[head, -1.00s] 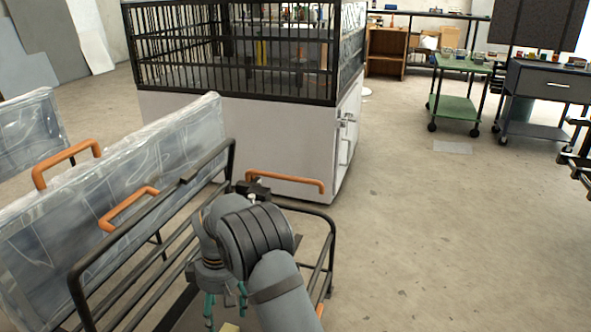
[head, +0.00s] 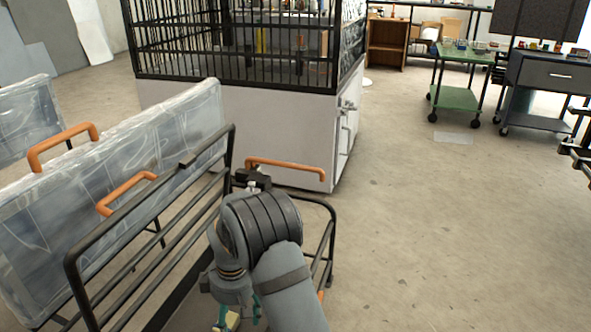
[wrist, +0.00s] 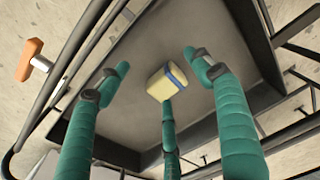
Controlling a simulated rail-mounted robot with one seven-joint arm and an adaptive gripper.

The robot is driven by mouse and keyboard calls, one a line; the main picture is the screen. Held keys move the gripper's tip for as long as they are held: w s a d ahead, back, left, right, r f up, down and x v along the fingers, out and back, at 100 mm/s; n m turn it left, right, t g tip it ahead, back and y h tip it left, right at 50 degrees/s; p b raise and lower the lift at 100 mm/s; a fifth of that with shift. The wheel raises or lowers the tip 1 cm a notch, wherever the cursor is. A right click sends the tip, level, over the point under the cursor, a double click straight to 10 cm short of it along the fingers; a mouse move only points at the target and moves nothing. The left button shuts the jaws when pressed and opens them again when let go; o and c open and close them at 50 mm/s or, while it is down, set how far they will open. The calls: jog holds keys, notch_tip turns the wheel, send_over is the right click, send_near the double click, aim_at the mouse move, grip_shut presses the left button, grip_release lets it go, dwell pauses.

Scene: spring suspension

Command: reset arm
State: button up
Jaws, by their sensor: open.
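My gripper (wrist: 158,75) has three teal fingers, spread open with nothing between them. It points down over the grey tray of a dark-framed cart. A pale yellow block with a blue band (wrist: 167,82) lies on the tray (wrist: 215,30) below the fingers. In the wrist view one fingertip overlaps the block's lower edge; I cannot tell whether it touches. In the head view my gripper (head: 238,308) is low in the picture, mostly hidden behind my arm, with the block (head: 232,320) partly visible beside a teal finger.
The cart's black rails (head: 150,215) and orange handles (head: 285,165) surround my arm closely. Plastic-wrapped panels (head: 120,180) stand at left. A white cabinet with a black cage (head: 240,130) stands ahead. A green cart (head: 460,75) and grey cart (head: 550,85) stand far right. Floor at right is clear.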

jog(key=s+d+r+p, duration=0.2)
jog(key=s+d+r, duration=0.2)
jog(key=d, duration=0.1)
jog(key=d+r+m+p, duration=0.2)
jog(key=d+r+p, duration=0.4)
jog(key=r, duration=0.4)
jog(key=d+r+m+p, duration=0.35)
jog(key=r+p, duration=0.45)
jog(key=r, duration=0.3)
jog(key=d+r+m+p, duration=0.1)
jog(key=d+r+p, duration=0.5)
jog(key=r+p, duration=0.3)
jog(key=s+d+r+m+p, duration=0.2)
jog(key=r+p, duration=0.4)
jog(key=r, duration=0.4)
jog(key=s+d+r+m+t+p, duration=0.1)
jog(key=s+d+r+m+p, duration=0.2)
jog(key=r, duration=0.7)
jog(key=s+d+r+m+p, duration=0.2)
jog(key=s+d+r+p, duration=0.4)
jog(key=r+p, duration=0.4)
jog(key=shift+s+d+h+p, duration=0.15)
jog(key=shift+s+h+p, duration=0.25)
jog(key=shift+p, duration=0.2)
jog(key=shift+m, duration=0.25)
